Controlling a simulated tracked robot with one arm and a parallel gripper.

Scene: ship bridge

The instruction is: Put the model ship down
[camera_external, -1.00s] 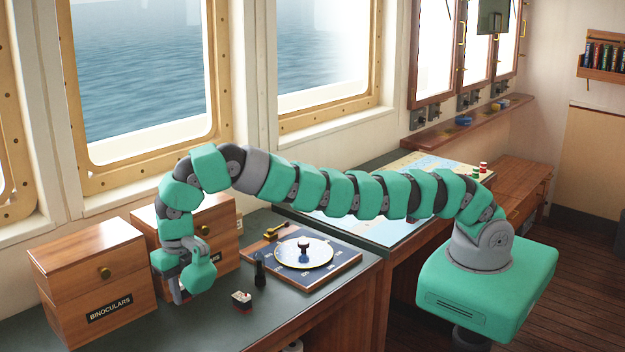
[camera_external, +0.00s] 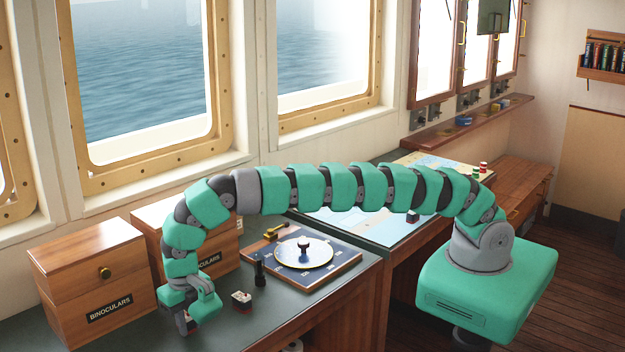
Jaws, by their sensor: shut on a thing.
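My gripper (camera_external: 189,318) is low over the front part of the dark green counter (camera_external: 255,335), in front of the binoculars boxes. It is shut on the model ship (camera_external: 193,326), a small thing with a little red and white showing below the fingers. The fingers hide most of it, and I cannot tell whether its underside touches the counter. A similar small black, white and red ship (camera_external: 242,299) stands on the counter just to the right, apart from my gripper.
Two wooden binoculars boxes (camera_external: 95,262) stand behind and left of my gripper. A black upright piece (camera_external: 259,273) and a blue board with a round white dial (camera_external: 304,253) lie to the right. The counter's front edge is close.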

